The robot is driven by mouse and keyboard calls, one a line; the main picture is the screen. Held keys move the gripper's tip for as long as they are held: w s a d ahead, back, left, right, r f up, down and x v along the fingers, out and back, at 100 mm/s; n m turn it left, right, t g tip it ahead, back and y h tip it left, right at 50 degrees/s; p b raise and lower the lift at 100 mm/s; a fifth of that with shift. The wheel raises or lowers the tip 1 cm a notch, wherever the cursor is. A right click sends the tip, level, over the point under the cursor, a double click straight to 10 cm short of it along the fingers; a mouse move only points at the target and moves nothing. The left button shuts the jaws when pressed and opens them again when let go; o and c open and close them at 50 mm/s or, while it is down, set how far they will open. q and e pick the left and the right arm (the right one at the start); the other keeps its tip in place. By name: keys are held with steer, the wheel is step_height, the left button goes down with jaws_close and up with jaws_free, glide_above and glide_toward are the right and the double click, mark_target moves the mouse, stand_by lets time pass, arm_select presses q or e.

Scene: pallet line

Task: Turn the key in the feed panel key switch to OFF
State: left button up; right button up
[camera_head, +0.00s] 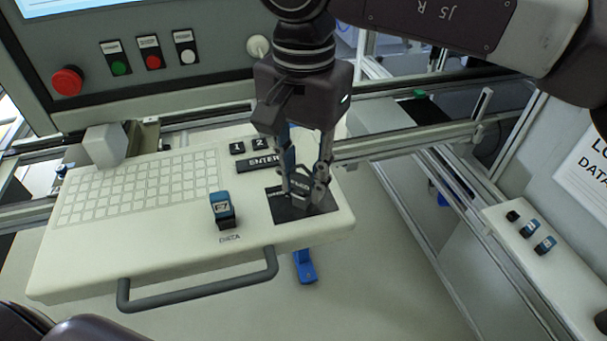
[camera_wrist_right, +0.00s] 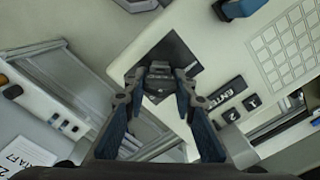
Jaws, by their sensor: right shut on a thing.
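The feed panel (camera_head: 180,255) is a cream slab with a keypad and a front handle. The key switch sits on a black square plate (camera_head: 289,212) near its right end; the plate also shows in the wrist view (camera_wrist_right: 178,50). My right gripper (camera_head: 308,192) comes down from above onto this plate. In the wrist view its fingertips (camera_wrist_right: 158,82) are closed around a small grey piece, the key (camera_wrist_right: 159,68). The fingers hide most of the key and the switch markings, so its angle cannot be read. My left gripper is not in view.
A blue-topped switch (camera_head: 222,208) stands left of the plate. Behind it are ENTER (camera_head: 264,161) and number keys. A grey handle (camera_head: 200,293) runs along the front. A red emergency button (camera_head: 67,81) is on the upper-left cabinet. Rails (camera_head: 410,145) lie to the right.

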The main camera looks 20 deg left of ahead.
steer(key=n+p, duration=0.1)
steer(key=n, duration=0.1)
steer(key=shift+r+n, duration=0.15)
steer(key=shift+n, duration=0.25)
steer(key=n+p, duration=0.1)
steer(key=n, duration=0.5)
steer(key=shift+s+a+p, duration=0.1)
steer(key=shift+a+p, duration=0.05)
steer(key=shift+p, duration=0.15)
steer(key=o, duration=1.7)
steer(key=shift+r+p, duration=2.3)
steer(key=shift+r, duration=1.1)
steer(key=shift+f, duration=0.1)
